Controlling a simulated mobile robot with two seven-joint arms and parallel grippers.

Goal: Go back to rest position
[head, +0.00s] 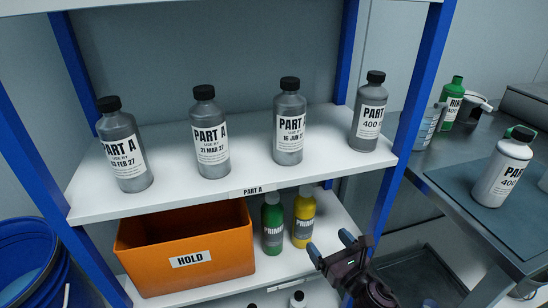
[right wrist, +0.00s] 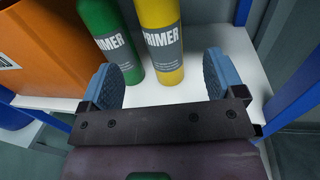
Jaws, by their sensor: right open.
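My right gripper (head: 331,244) is in the lower right of the head view, in front of the shelf rack's lower level. Its two blue-padded fingers are apart, with nothing between them. In the right wrist view the open gripper (right wrist: 168,78) faces a green primer bottle (right wrist: 104,38) and a yellow primer bottle (right wrist: 160,38). Both bottles stand upright on the lower shelf; the green bottle (head: 272,222) and yellow bottle (head: 303,218) also show in the head view. The gripper is apart from them as far as I can tell. My left gripper is not in view.
Several grey PART A bottles (head: 210,135) stand on the upper white shelf (head: 245,172). An orange HOLD bin (head: 188,285) sits below. Blue posts (head: 408,110) frame the rack. A workbench (head: 455,165) with a white bottle (head: 503,170) is at right; a blue bucket (head: 30,260) is lower left.

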